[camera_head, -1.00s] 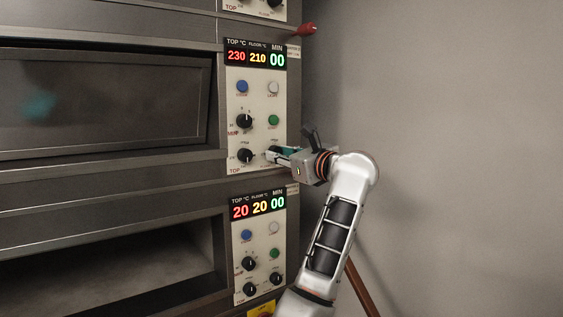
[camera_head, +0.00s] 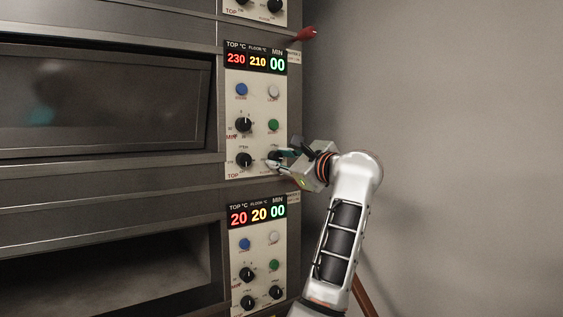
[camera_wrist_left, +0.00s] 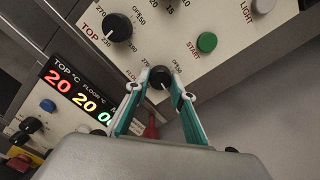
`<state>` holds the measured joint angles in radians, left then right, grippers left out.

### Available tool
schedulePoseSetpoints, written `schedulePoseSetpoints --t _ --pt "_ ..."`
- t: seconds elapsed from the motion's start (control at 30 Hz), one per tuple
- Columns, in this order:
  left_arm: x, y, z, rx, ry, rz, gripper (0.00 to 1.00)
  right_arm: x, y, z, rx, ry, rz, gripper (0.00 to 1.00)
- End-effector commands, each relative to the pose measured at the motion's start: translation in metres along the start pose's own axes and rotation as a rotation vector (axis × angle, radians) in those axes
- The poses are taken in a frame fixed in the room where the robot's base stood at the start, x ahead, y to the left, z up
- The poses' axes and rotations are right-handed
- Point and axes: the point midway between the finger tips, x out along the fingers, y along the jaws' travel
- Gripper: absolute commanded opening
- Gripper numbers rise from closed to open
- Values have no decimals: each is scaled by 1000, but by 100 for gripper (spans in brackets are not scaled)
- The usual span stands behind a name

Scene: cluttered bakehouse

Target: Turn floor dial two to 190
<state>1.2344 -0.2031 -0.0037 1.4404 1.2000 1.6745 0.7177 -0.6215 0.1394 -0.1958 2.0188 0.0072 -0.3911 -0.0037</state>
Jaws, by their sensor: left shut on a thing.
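Floor dial two (camera_head: 274,156) is the black knob at the lower right of the middle oven panel (camera_head: 234,135). My left gripper (camera_head: 277,161) is at this knob, with its teal fingers on either side, shut on it. In the left wrist view the knob (camera_wrist_left: 160,80) sits between the two fingertips. Part of its scale and the word FLOOR are hidden by the fingers. The middle display (camera_head: 257,60) reads 230 top, 210 floor and 00 minutes. My right gripper is in neither view.
The top dial (camera_head: 244,160) is close left of the floor dial, with another knob (camera_head: 243,124) above it. A green START button (camera_head: 273,125) is above the floor dial. The lower panel's display (camera_head: 257,213) reads 20 20 00. A red handle (camera_head: 303,34) juts out above right.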

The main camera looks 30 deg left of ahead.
Motion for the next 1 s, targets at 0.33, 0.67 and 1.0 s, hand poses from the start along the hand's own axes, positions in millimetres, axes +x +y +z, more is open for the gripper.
schedulePoseSetpoints --t 0.33,0.67,1.0 --pt "0 0 0 0 2 1 40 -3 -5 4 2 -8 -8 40" --pt "0 0 0 0 1 0 40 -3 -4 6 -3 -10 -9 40" --pt "0 -31 37 -3 0 -1 40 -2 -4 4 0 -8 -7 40"
